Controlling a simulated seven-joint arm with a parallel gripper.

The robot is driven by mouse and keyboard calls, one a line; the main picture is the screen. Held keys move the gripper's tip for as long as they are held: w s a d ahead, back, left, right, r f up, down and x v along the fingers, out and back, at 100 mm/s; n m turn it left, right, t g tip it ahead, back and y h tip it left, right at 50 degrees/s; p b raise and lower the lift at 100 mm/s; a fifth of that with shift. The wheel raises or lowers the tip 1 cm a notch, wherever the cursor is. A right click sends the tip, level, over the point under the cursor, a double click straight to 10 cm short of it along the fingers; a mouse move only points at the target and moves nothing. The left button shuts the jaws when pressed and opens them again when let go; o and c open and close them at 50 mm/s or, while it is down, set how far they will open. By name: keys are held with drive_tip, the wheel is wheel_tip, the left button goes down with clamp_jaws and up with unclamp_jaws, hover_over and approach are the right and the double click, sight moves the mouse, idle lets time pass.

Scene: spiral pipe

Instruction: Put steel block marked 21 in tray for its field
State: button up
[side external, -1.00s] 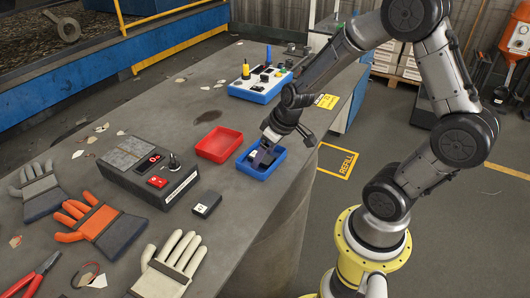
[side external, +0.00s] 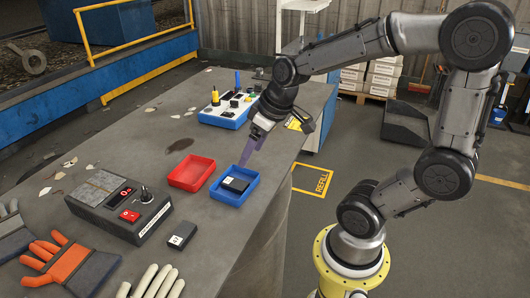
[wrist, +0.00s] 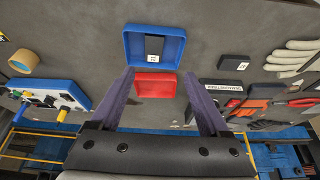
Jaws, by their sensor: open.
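A dark block (side external: 235,184) lies in the blue tray (side external: 224,200), apart from my gripper. It also shows in the wrist view (wrist: 154,47), inside the blue tray (wrist: 134,48). A second dark block (side external: 182,235) with a pale label sits on the bench, left of and nearer than the trays; the wrist view shows it too (wrist: 234,62). The numbers on both blocks are too small to read surely. The red tray (side external: 191,173) is empty beside the blue one. My gripper (side external: 248,160) is open and empty above the blue tray, its two fingers spread in the wrist view (wrist: 159,73).
A grey control box (side external: 125,205) with a red switch stands left of the trays. A blue-based button panel (side external: 226,110) stands behind them. Gloves (side external: 65,262) lie at the front left. The bench's right edge runs close beside the blue tray.

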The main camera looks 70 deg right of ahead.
drive_tip(key=s+a+r, duration=0.2)
drive_tip(key=s+a, duration=0.1)
drive_tip(key=s, duration=0.2)
drive_tip(key=s+a+r+t, duration=0.1)
drive_tip(key=s+a+r, duration=0.1)
drive_tip(key=s, duration=0.3)
drive_tip(key=shift+s+a+r+n, duration=0.3)
drive_tip(key=shift+s+a+r, duration=0.05)
drive_tip(key=shift+a, duration=0.4)
